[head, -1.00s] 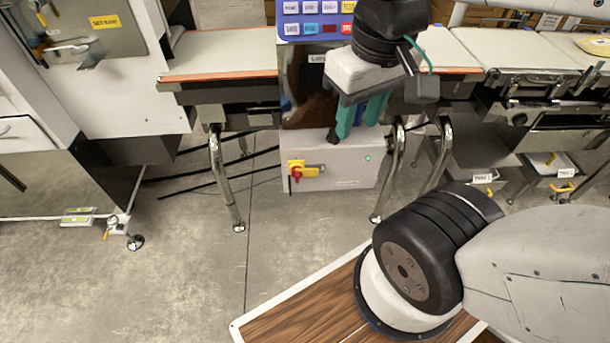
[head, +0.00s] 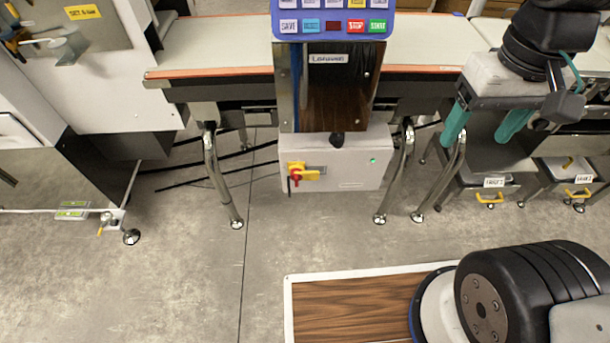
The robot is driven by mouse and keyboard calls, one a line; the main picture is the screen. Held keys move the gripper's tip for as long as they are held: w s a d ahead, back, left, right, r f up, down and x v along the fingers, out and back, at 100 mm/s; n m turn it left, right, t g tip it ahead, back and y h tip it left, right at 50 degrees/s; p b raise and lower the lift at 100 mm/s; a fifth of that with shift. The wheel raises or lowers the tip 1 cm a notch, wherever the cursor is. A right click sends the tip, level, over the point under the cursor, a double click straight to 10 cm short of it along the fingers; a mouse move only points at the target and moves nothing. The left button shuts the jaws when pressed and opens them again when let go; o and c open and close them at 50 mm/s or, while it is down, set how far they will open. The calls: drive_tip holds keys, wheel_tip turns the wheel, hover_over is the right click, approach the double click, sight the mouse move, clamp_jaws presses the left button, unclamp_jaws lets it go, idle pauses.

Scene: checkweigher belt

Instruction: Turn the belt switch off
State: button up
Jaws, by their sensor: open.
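The belt switch (head: 297,175) is a red rotary handle on a yellow plate, on the left part of the front of a light grey control box (head: 345,172) under the belt. A yellow tab points right from the red knob, and a dark piece hangs below it. A small green light (head: 373,161) is lit on the box's right side. My gripper (head: 482,128) has teal fingers spread apart with nothing between them. It is to the right of the box and above it in the picture, well apart from the switch.
The belt (head: 220,45) runs across the back, with a blue button panel (head: 335,22) on a column above the box. Chrome legs (head: 220,185) flank the box. Bins with yellow handles (head: 488,199) stand at right. A white cabinet is at left.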

drive_tip(key=w+a+f+g+h, duration=0.1)
drive_tip(key=w+a+f, duration=0.1)
drive_tip(key=w+f, duration=1.9)
drive_tip(key=m+t+y, duration=1)
drive_tip(key=t+y, duration=0.3)
drive_tip(key=t, duration=0.1)
approach(293, 179)
drive_tip(key=x, duration=0.7)
drive_tip(key=r+x, duration=0.1)
drive_tip(key=x, duration=0.1)
drive_tip(key=shift+w+a, duration=0.1)
drive_tip(key=shift+a, duration=0.2)
